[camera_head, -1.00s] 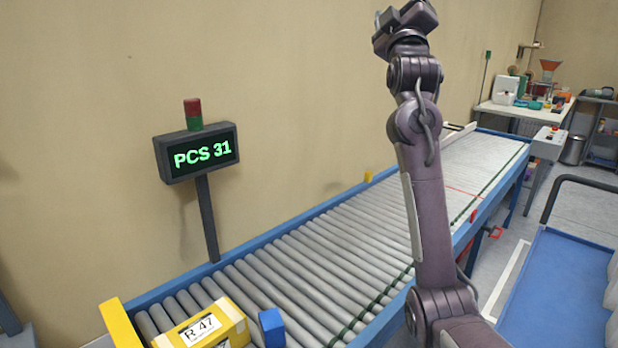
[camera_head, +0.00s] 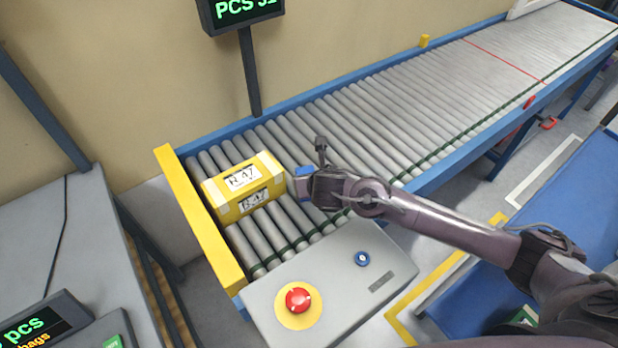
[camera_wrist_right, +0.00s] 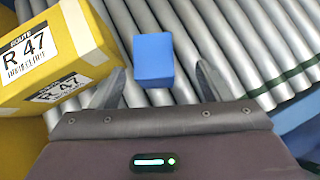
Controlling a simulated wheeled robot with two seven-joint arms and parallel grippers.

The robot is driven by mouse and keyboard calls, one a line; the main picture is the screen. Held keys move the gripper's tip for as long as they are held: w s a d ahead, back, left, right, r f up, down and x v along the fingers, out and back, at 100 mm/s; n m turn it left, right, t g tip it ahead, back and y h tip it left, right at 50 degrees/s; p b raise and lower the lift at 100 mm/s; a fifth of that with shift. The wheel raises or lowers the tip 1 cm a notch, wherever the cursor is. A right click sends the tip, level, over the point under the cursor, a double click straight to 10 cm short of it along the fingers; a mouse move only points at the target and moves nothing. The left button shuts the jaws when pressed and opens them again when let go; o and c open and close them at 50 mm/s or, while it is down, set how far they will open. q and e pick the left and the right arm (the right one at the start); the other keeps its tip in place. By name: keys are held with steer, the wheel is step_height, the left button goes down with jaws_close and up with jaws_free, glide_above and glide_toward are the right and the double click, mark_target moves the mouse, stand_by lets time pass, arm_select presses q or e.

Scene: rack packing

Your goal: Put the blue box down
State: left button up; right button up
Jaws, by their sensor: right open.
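The blue box (camera_wrist_right: 153,60) rests on the conveyor rollers. In the right wrist view it sits between and just beyond the fingertips of my right gripper (camera_wrist_right: 160,85), which is open with a finger on each side. In the head view a small part of the blue box (camera_head: 305,171) shows, the rest hidden behind my right gripper (camera_head: 300,186). My left gripper is not in view.
A yellow box (camera_head: 243,187) labelled R 47 stands on the rollers just left of the blue box. A yellow end stop (camera_head: 200,220) closes the conveyor. A control panel (camera_head: 340,290) with a red button is in front. The rollers (camera_head: 450,95) to the right are clear.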

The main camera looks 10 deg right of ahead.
steer(key=shift+a+p+x, duration=0.15)
steer(key=shift+a+x, duration=0.05)
steer(key=shift+x, duration=1.3)
steer(key=shift+a+p+x, duration=0.15)
steer(key=shift+a+x, duration=0.05)
steer(key=shift+x, duration=1.35)
steer(key=shift+c, duration=0.4)
steer(key=c, duration=1)
steer(key=shift+r, duration=0.1)
steer(key=shift+c, duration=0.8)
steer(key=shift+r, duration=0.1)
